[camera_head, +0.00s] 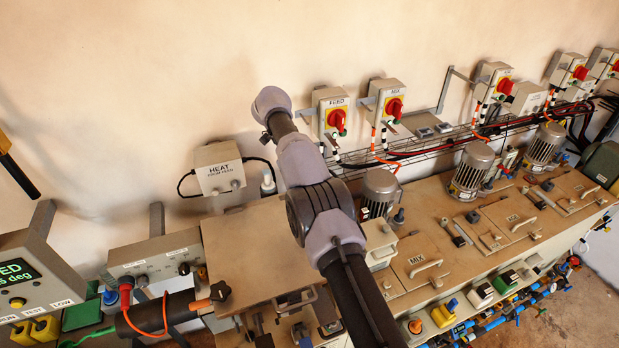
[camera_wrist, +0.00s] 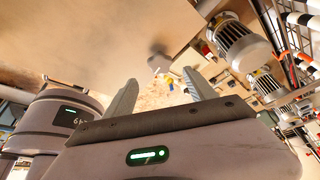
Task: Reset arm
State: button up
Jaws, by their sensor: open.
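My arm rises across the middle of the head view, in front of the bench, and bends near the wall. My gripper is not clearly visible in the head view. In the wrist view my gripper (camera_wrist: 160,98) shows two pale fingers spread apart, with nothing between them. The fingers are clear of the bench and the motors.
A beige bench (camera_head: 440,225) carries motors (camera_head: 472,165) and lidded hatches. Cables run along a wall rack.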

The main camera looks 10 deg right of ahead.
dwell(0.3)
jog(key=s+d+r+n+t+y+b, duration=0.1)
jog(key=s+r+n+t+y+b, duration=0.3)
jog(key=s+n+b, duration=1.2)
jog(key=s+a+f+n+t+y+b, duration=0.1)
jog(key=s+a+f+n+t+b, duration=0.1)
jog(key=s+f+b, duration=1.4)
jog(key=s+f+n+t, duration=0.1)
jog(key=s+f+t, duration=0.1)
jog(key=s, duration=0.4)
jog(key=shift+a+y+b, duration=0.15)
jog(key=shift+y+b, duration=0.25)
